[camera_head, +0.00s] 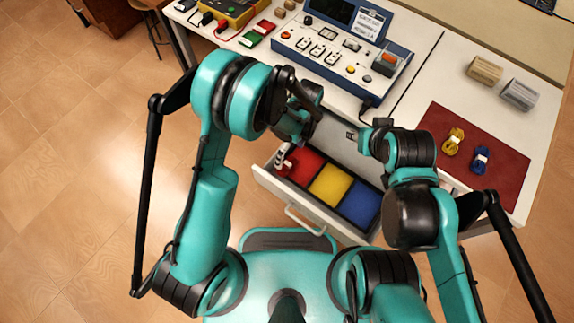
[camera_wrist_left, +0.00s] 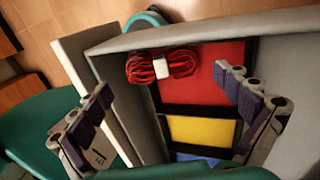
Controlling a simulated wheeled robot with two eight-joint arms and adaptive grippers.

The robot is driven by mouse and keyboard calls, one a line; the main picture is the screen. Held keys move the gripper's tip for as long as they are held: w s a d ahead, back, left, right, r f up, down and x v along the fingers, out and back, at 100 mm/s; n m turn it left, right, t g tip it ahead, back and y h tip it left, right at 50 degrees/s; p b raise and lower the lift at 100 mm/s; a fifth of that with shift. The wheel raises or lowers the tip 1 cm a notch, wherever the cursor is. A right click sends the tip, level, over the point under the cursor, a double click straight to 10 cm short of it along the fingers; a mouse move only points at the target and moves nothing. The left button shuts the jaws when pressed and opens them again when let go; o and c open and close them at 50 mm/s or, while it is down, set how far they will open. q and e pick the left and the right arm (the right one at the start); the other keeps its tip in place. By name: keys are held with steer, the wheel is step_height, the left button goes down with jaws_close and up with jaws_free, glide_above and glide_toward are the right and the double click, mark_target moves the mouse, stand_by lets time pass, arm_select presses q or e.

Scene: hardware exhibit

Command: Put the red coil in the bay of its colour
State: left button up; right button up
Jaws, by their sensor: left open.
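The red coil (camera_wrist_left: 160,67), a bundle of red cord with a white band, shows in the left wrist view at the corner of the open drawer. It lies partly over the red bay (camera_wrist_left: 205,75) and partly over the grey strip beside it. The red bay (camera_head: 306,165) is leftmost in the drawer. My left gripper (camera_head: 283,162) is open above that end, its fingers (camera_wrist_left: 163,90) apart and not touching the coil. My right arm's end (camera_head: 375,133) is beside the drawer; its fingers are unclear.
The yellow bay (camera_head: 330,186) and blue bay (camera_head: 360,206) are empty. Yellow (camera_head: 454,141) and blue (camera_head: 481,159) coils lie on a dark red mat (camera_head: 505,165). A control console (camera_head: 340,50) and two small blocks (camera_head: 485,70) stand behind on the table. The drawer handle (camera_head: 303,222) projects toward me.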

mark_target(288, 163)
arm_select(q)
steer(key=b+x, duration=0.1)
steer(key=x, duration=0.2)
steer(key=shift+d+f, duration=0.1)
steer(key=shift+f, duration=0.05)
steer(key=shift+c, duration=0.3)
steer(key=c, duration=1.3)
steer(key=shift+c, duration=0.4)
